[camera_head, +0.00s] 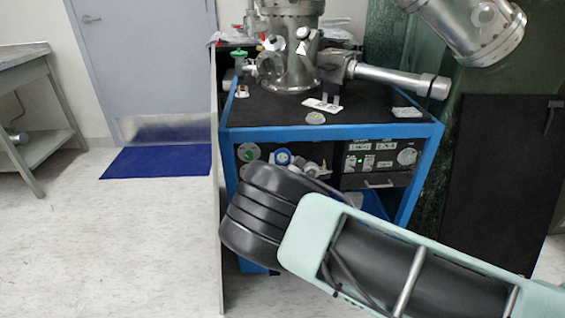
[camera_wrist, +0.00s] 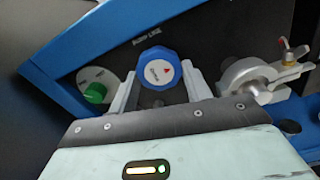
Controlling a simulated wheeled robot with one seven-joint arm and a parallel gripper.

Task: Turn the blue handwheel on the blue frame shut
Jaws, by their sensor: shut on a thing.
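In the head view my arm hides the gripper's fingers.
A green knob (camera_wrist: 95,93) sits just left of the handwheel. A metal clamp fitting with a lever (camera_wrist: 250,78) is close on the right. A control panel (camera_head: 378,158) is further right on the frame. Steel vacuum parts (camera_head: 290,50) stand on top. Floor at the left is clear.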

